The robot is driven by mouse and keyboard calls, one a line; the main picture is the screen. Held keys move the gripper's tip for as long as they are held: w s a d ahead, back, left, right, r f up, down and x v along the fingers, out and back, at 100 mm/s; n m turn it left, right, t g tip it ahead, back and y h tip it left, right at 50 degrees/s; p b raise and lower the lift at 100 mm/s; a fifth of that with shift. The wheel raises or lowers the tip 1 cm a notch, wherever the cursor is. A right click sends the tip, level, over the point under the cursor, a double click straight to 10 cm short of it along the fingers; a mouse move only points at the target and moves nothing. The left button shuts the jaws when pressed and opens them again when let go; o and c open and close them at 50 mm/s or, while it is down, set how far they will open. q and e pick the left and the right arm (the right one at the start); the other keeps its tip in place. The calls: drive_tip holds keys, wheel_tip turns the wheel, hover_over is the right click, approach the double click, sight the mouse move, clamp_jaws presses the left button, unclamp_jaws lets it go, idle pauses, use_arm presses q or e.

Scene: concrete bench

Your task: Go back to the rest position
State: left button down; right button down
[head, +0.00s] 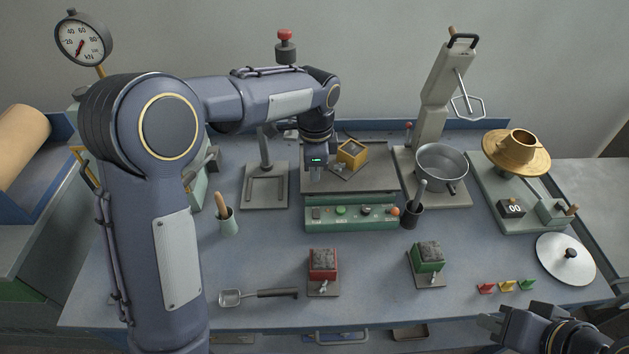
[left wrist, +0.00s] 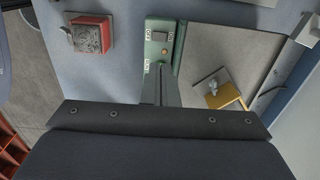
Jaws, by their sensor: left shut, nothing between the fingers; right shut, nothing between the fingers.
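My left gripper (head: 319,176) hangs over the bench at the end of my arched left arm, pointing down. It is shut with nothing in it, above the back edge of the green button panel (head: 352,216) and left of the yellow block (head: 352,153). In the left wrist view its closed fingers (left wrist: 160,88) show over the green panel (left wrist: 161,45). My right gripper (head: 490,322) is low at the bottom right, shut and empty, near the front edge of the bench, in front of the small red, yellow and green pieces (head: 506,286).
A red block (head: 323,264) and a green block (head: 428,256) stand on small plates in front. A scoop (head: 258,296) lies front left. A steel pot (head: 441,168), brass bowl (head: 516,152) and round lid (head: 566,259) are on the right.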

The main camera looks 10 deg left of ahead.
use_arm(q)
drive_tip(key=shift+r, duration=0.15)
idle(0.4)
drive_tip(key=s+a+r+n+t+h, duration=0.1)
drive_tip(key=s+a+r+n, duration=0.1)
drive_tip(key=s+a+n, duration=0.3)
drive_tip(key=s+a+r+n+t+h, duration=0.1)
drive_tip(key=s+r+n, duration=0.1)
drive_tip(key=s, duration=0.6)
drive_tip(key=s+a+r+n+t+h, duration=0.1)
drive_tip(key=s+a+r+n+h, duration=0.1)
drive_tip(key=s+a+r+n, duration=0.3)
drive_tip(key=s+d+f+n+t, duration=0.1)
drive_tip(key=s+f+n, duration=0.1)
drive_tip(key=s, duration=0.3)
drive_tip(key=s+d+f+n+t, duration=0.1)
drive_tip(key=s+d+f+n, duration=0.1)
drive_tip(key=s+f, duration=0.1)
drive_tip(key=shift+s+d+f, duration=0.25)
drive_tip(key=shift+s+d, duration=0.05)
drive_tip(key=shift+s, duration=0.55)
